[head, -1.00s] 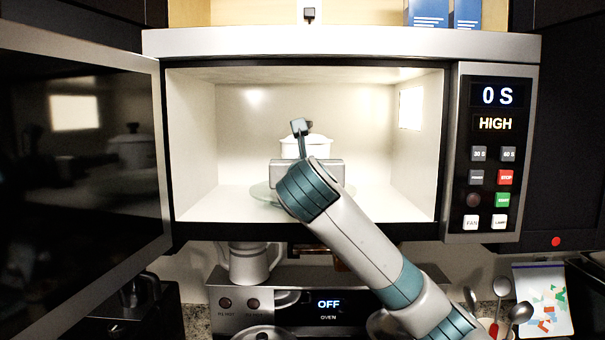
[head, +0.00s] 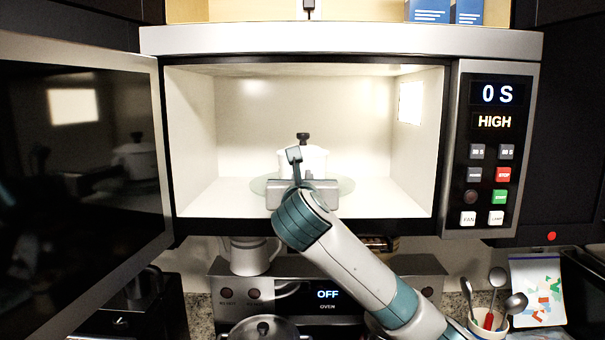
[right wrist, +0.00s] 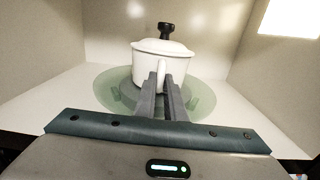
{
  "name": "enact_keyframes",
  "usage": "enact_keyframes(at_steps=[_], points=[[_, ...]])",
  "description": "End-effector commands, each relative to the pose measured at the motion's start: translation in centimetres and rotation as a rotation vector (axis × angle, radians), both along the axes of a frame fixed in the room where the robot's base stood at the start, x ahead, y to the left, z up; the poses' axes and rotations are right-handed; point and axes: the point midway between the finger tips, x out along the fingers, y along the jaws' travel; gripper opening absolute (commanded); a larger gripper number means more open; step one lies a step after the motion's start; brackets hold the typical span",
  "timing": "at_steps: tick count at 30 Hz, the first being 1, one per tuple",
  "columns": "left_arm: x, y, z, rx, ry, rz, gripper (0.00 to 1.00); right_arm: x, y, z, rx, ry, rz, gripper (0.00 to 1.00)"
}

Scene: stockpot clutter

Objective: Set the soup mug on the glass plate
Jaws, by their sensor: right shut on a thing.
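The soup mug (head: 312,160) is white, with a white lid and black knob, and is upright inside the open microwave. It also shows in the right wrist view (right wrist: 150,62). The round, greenish glass plate (head: 346,185) lies on the microwave floor; in the right wrist view the plate (right wrist: 205,96) spreads out beneath the mug. I cannot tell whether the mug's base touches the plate, as my fingers and hand hide part of it. My right gripper (right wrist: 161,88) is shut on the mug's handle, at its near side. My left gripper is not in view.
The microwave door (head: 80,150) stands open at the left and reflects the mug. The control panel (head: 490,150) is at the right. Below are a white pitcher (head: 250,258), the oven panel (head: 326,296) and a pot lid (head: 264,328). The cavity is otherwise clear.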

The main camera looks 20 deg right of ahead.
Motion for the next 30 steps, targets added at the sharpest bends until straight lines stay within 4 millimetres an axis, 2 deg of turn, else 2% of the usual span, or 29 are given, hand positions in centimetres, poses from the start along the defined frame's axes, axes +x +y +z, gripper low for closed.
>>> enact_keyframes(at_steps=[8, 9, 11, 23, 30], points=[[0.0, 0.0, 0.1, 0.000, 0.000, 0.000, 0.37, 0.0, 0.0, -0.1, 0.000, -0.003, 0.001, 0.00], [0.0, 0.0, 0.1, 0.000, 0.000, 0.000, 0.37, 0.0, 0.0, -0.3, 0.000, 0.001, 0.001, 0.14], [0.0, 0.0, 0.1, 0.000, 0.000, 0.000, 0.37, 0.0, 0.0, -0.3, 0.000, 0.001, 0.000, 0.28], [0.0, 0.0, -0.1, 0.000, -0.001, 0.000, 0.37, -0.2, 0.1, -0.3, 0.001, 0.000, 0.001, 0.28], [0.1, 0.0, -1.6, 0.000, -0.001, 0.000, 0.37, -2.1, 0.7, -0.5, 0.000, -0.003, 0.002, 0.28]])
